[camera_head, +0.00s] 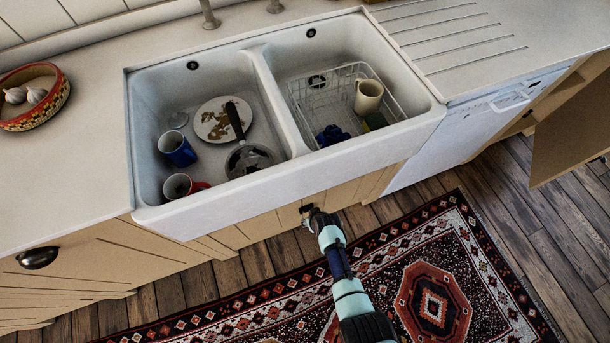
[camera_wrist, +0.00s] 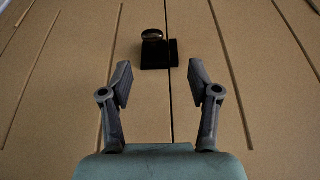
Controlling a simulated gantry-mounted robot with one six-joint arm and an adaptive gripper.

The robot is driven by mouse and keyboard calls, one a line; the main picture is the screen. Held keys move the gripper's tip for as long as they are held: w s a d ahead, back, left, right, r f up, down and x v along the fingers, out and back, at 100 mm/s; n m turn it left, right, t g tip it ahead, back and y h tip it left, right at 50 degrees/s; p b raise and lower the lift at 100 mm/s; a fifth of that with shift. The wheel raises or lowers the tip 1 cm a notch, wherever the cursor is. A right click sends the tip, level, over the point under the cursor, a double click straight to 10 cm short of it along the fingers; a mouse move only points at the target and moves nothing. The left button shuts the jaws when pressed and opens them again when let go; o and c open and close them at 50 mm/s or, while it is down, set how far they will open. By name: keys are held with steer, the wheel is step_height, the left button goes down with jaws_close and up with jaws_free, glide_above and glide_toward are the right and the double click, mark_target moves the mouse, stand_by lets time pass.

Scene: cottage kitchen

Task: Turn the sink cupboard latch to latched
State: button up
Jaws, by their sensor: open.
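The sink cupboard latch (camera_wrist: 158,52) is a small black piece on the tan cupboard doors (camera_wrist: 90,75). It has a rounded knob above a dark rectangular plate, at the vertical seam between the doors. In the head view the latch (camera_head: 306,209) shows as a small dark spot under the sink front, partly hidden by my gripper. I cannot tell for sure which position the latch is in. My gripper (camera_wrist: 160,88) is open and empty. Its two fingers point toward the doors, with the latch just beyond and between the fingertips, apparently not touching it.
A white double sink (camera_head: 290,165) holding dishes juts out above the doors. A white dishwasher front (camera_head: 465,135) is at right, and another cupboard door (camera_head: 575,130) stands open farther right. A patterned rug (camera_head: 440,270) lies on the wooden floor. The space before the doors looks clear.

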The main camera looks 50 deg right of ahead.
steer(key=b+x, duration=0.4)
steer(key=x, duration=0.1)
steer(key=s+b+x, duration=0.1)
steer(key=b+x, duration=0.1)
steer(key=shift+w+d+f+b, duration=0.15)
steer(key=shift+d+f+b, duration=0.2)
steer(key=shift+d+f, duration=0.1)
steer(key=c, duration=1.2)
